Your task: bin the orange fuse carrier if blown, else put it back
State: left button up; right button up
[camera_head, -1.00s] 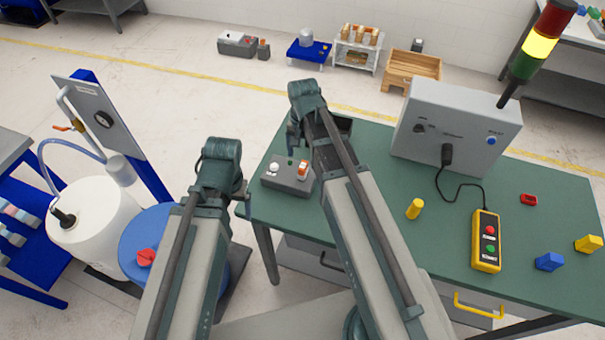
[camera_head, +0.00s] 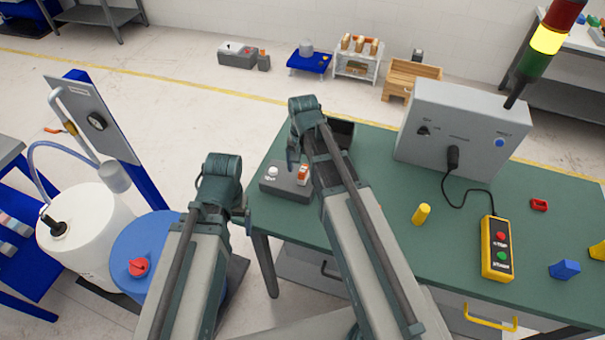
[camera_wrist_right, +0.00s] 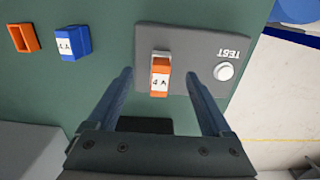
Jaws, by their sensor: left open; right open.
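The orange fuse carrier (camera_head: 303,173) sits upright in the grey tester (camera_head: 283,186) at the table's far left corner. In the right wrist view, the orange carrier (camera_wrist_right: 160,79) is marked "4 A" and stands in the tester beside a white TEST button (camera_wrist_right: 224,72). My right gripper (camera_wrist_right: 158,75) is open, its fingers on either side of the carrier in the picture; I see no contact. In the head view, my right arm partly covers the tester. My left gripper (camera_head: 241,212) is open and empty, left of the table edge. No fuse condition is readable.
A blue "4 A" carrier (camera_wrist_right: 72,43) and an orange hollow piece (camera_wrist_right: 24,38) lie beside the tester. A dark box (camera_head: 342,131) stands behind my right arm. A grey control box (camera_head: 450,135), yellow peg (camera_head: 421,214) and pendant (camera_head: 497,250) occupy the table's right.

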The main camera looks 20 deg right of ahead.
aim_at(303, 169)
dwell(0.4)
grip_shut()
dwell(0.4)
jog(key=shift+r, duration=0.1)
dwell(0.9)
jog(key=shift+r+p, duration=2.9)
jog(key=shift+p, duration=0.15)
